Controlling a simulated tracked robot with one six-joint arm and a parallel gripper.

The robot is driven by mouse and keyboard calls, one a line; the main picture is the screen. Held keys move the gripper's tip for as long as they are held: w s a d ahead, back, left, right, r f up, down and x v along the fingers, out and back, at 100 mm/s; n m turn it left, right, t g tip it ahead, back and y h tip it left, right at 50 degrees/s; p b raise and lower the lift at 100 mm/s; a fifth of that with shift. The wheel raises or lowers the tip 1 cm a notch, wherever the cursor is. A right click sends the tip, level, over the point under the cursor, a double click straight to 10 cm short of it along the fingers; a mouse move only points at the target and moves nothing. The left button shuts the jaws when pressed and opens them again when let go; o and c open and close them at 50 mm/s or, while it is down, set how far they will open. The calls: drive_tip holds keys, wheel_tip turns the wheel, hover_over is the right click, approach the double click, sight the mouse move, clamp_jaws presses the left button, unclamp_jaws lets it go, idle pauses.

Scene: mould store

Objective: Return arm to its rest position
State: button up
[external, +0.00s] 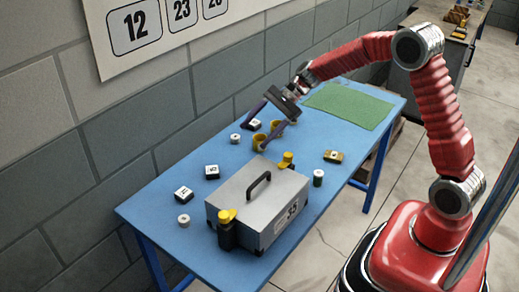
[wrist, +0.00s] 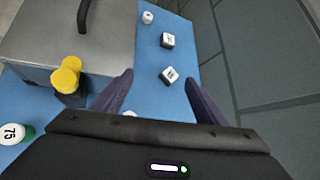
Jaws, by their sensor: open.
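My arm reaches from the right over the blue table (external: 215,130). My gripper (external: 258,133) is open, fingers pointing down over the table's middle, behind the grey case (external: 235,190). In the wrist view my gripper (wrist: 157,82) shows two spread dark purple fingers with nothing held between them. The case has a black handle, a number plate and yellow-topped black clamps at two corners. It also shows in the wrist view (wrist: 110,40), top left, with one yellow-topped clamp (wrist: 66,75).
Yellow round pieces (external: 258,142) stand close by my fingers. Numbered black-and-white blocks (external: 184,193) and small white cylinders (external: 184,220) lie around the case. A green mat (external: 350,105) lies clear. A block wall stands behind.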

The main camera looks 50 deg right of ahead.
drive_tip(key=s+d+r+n+h, duration=0.2)
drive_tip(key=s+n, duration=0.4)
drive_tip(key=s, duration=0.5)
drive_tip(key=s+d+r+n+t+h, duration=0.1)
drive_tip(key=s+r+n+h, duration=0.3)
drive_tip(key=s, duration=0.8)
drive_tip(key=s+d+r+n+h, duration=0.2)
drive_tip(key=s+n, duration=0.5)
drive_tip(key=s, duration=0.5)
wheel_tip(320, 180, up, 2)
drive_tip(key=shift+d+r+n+h, duration=0.15)
drive_tip(key=shift+d+n+h, duration=0.2)
drive_tip(key=shift+h, duration=0.45)
drive_tip(key=shift+r, duration=0.1)
